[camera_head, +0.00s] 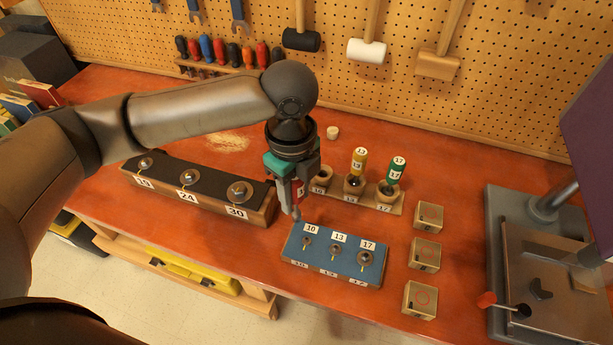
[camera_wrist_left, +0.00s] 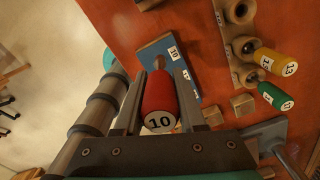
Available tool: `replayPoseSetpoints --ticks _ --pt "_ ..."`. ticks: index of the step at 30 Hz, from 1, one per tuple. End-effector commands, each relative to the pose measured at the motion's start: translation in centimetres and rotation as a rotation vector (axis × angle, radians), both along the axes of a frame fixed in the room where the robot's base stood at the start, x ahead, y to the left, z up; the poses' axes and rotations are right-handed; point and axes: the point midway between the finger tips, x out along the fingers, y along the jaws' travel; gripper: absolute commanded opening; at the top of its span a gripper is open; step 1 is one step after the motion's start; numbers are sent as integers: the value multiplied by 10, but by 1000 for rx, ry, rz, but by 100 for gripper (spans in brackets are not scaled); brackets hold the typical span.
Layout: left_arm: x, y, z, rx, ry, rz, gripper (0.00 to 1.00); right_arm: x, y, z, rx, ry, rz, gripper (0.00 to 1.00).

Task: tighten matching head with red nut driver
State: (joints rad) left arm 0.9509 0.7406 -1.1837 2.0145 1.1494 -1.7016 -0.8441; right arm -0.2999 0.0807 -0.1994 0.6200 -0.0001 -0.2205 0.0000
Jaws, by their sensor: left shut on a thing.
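My left gripper (camera_head: 291,186) is shut on the red nut driver (camera_head: 300,190), whose end is marked 10 in the left wrist view (camera_wrist_left: 161,98). It holds the driver shaft-down above the back left of the blue block (camera_head: 321,251). The block carries bolt heads labelled 10 (camera_head: 307,243), 13 (camera_head: 336,249) and 17 (camera_head: 365,258). The shaft tip seems close to the 10 head, but contact cannot be made out. The wooden driver rack (camera_head: 402,206) behind holds a yellow driver (camera_head: 358,159) and a green driver (camera_head: 395,171); its left socket is empty. My right gripper is out of view.
A long dark block (camera_head: 212,190) with bolts labelled 19, 24 and 30 lies left of the gripper. Several small wooden cubes (camera_head: 425,252) stand right of the blue block. A grey machine (camera_head: 550,270) fills the right side. Tools hang on the pegboard behind.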

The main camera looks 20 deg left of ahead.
Motion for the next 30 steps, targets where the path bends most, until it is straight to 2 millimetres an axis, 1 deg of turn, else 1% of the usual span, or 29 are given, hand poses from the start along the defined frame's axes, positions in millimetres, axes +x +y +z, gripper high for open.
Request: replayPoseSetpoints --ticks 1,15,21,25,30 --pt "-1 -2 7 -1 1 -85 0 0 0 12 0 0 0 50" --pt "-5 -15 20 -4 -5 -966 0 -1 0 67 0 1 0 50" --pt "-7 -20 24 -2 -8 -1312 0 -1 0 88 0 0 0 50" --pt "-9 -22 26 -1 -9 -1474 0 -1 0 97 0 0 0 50" --pt "-10 -24 25 0 -9 -1584 0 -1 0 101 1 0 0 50"
